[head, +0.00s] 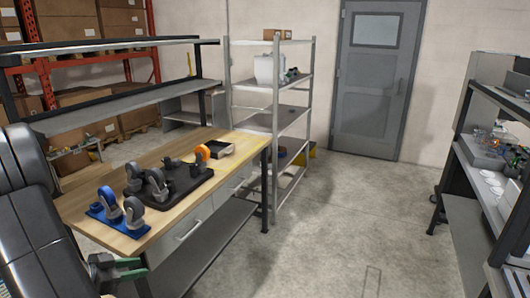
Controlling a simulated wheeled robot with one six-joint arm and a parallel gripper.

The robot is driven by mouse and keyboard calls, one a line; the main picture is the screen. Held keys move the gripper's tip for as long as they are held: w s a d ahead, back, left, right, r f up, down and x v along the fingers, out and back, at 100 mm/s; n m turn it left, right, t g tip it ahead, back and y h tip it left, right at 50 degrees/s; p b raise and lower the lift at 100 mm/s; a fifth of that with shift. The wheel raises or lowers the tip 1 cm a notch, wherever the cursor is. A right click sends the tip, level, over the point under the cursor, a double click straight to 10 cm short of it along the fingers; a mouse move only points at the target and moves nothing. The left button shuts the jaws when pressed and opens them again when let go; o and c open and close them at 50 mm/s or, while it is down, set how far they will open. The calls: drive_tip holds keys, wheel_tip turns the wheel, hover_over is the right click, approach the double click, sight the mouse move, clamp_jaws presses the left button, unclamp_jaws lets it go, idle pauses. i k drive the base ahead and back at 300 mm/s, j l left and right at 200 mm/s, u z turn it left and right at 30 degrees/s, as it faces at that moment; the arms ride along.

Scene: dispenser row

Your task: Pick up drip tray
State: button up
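A small dark-rimmed tray (219,149) with a pale inside lies at the far right end of the wooden workbench. It looks like the drip tray, though I cannot be sure at this size. My gripper (122,272), dark with green parts, is low at the bottom left, in front of the workbench's near edge and well away from the tray. Whether its fingers are open or shut is not clear.
On the workbench (105,245), a black mat (187,186) and a blue base (97,213) carry several wheel-like items. An orange roll (202,153) stands beside the small tray. Metal shelving (276,130) is behind; another rack (468,215) is at right. The floor between is clear.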

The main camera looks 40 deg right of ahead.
sight(218, 150)
drive_tip(key=i+l+z, duration=0.15)
drive_tip(key=z, duration=0.35)
drive_tip(key=i+l+z, duration=0.15)
drive_tip(key=z, duration=0.3)
drive_tip(key=i+z, duration=0.15)
drive_tip(key=z, duration=0.35)
drive_tip(key=i, duration=1.75)
drive_tip(key=i+u, duration=0.25)
drive_tip(key=i, duration=0.15)
drive_tip(key=i+l+u, duration=0.5)
drive_tip(key=i, duration=0.2)
drive_tip(key=j+u, duration=0.1)
drive_tip(key=u, duration=0.9)
